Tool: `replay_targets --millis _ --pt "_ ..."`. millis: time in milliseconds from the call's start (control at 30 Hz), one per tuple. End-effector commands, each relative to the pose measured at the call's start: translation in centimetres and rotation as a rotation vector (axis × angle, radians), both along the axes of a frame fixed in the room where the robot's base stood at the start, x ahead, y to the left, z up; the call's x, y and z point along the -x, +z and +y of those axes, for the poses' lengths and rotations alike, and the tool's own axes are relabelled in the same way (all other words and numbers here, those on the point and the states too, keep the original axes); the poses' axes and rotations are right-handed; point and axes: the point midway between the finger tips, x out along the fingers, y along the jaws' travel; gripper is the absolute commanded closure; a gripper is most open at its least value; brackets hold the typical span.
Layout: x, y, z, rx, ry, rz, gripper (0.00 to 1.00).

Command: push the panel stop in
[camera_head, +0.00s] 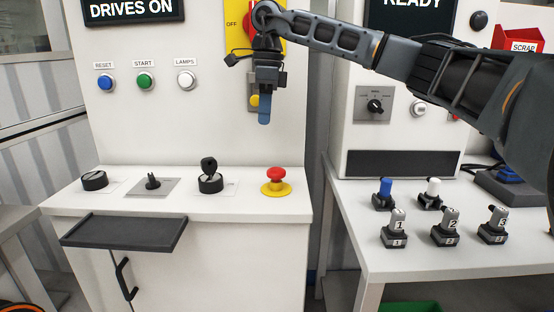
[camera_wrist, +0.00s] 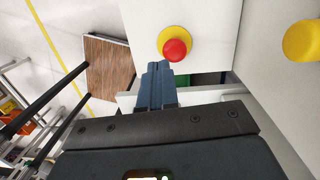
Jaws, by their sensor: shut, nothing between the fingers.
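The panel stop, a red mushroom button (camera_head: 275,175) on a round yellow base, stands up from the sloping white ledge of the console. It also shows in the wrist view (camera_wrist: 175,49), just beyond my fingertips. My gripper (camera_head: 264,121) points down in front of the console's upright face, higher than the stop and slightly left of it in the head view. Its blue fingers (camera_wrist: 159,66) are shut together with nothing between them. A clear gap separates the fingertips from the stop.
A key switch (camera_head: 210,177) and two dark knobs stand left of the stop. A yellow button (camera_head: 254,100) is on the upright face, partly behind my gripper. A red rotary switch on a yellow OFF plate (camera_head: 233,24) is above. Right is a bench (camera_head: 395,262) with several small devices.

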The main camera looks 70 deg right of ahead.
Motion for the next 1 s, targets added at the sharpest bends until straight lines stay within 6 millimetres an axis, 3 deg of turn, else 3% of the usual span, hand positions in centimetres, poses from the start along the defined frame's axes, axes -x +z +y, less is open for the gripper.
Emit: replay_targets --millis 33,167,567,767,1000 --pt "0.9 0.7 -1.2 0.034 -0.019 0.019 1.0" --pt "2.0 1.4 -2.7 0.079 -0.044 0.05 1.0" --pt "2.1 1.3 -2.8 0.081 -0.046 0.052 1.0" --pt "2.1 -0.9 -2.8 0.078 -0.047 0.051 1.0" --pt "2.1 -5.5 -2.8 0.077 -0.047 0.052 1.0"
